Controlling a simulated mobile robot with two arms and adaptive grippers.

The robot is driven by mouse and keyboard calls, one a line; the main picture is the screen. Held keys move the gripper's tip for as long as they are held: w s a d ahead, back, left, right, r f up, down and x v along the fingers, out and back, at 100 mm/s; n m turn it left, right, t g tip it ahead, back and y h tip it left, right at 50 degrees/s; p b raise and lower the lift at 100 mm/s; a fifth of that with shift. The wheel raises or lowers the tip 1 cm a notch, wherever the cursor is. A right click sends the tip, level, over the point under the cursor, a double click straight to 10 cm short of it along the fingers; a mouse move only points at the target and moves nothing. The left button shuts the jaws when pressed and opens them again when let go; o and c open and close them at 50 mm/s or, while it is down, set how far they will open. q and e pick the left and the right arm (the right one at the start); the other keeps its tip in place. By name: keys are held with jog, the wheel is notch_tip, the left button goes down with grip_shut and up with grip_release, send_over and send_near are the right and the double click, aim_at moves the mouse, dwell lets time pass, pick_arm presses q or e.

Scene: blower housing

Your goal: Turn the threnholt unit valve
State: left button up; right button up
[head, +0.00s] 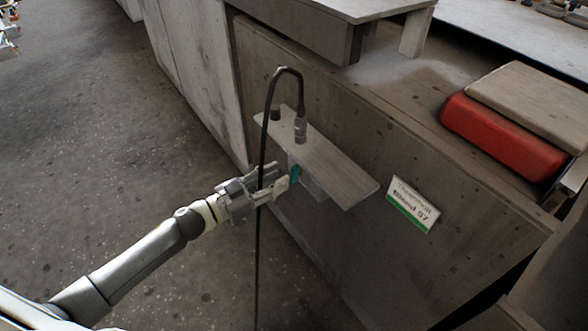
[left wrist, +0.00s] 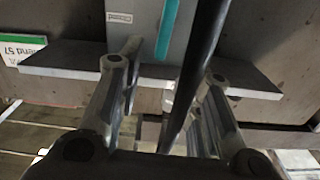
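The threnholt unit appears as a grey box under a metal shelf plate (head: 335,172). A teal strip (head: 294,174), possibly the valve handle, stands on its front. In the left wrist view, the teal strip (left wrist: 167,30) runs along the grey box (left wrist: 140,35), above and between the fingers. My left gripper (head: 279,181) is just in front of the strip, its fingers apart. In the left wrist view, the fingers of my left gripper (left wrist: 172,68) are spread, and a black hose (left wrist: 196,75) crosses between them. Contact with the strip cannot be told. My right gripper is not in view.
The black hose (head: 268,115) arches from a fitting on the plate and hangs down past my gripper. A green-and-white label (head: 412,204) is on the concrete wall (head: 345,125). A red case (head: 505,135) lies on the bench at right.

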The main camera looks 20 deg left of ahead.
aim_at(291, 170)
pick_arm(q)
jog(key=shift+x, duration=3.15)
jog(key=shift+c, duration=0.3)
grip_shut()
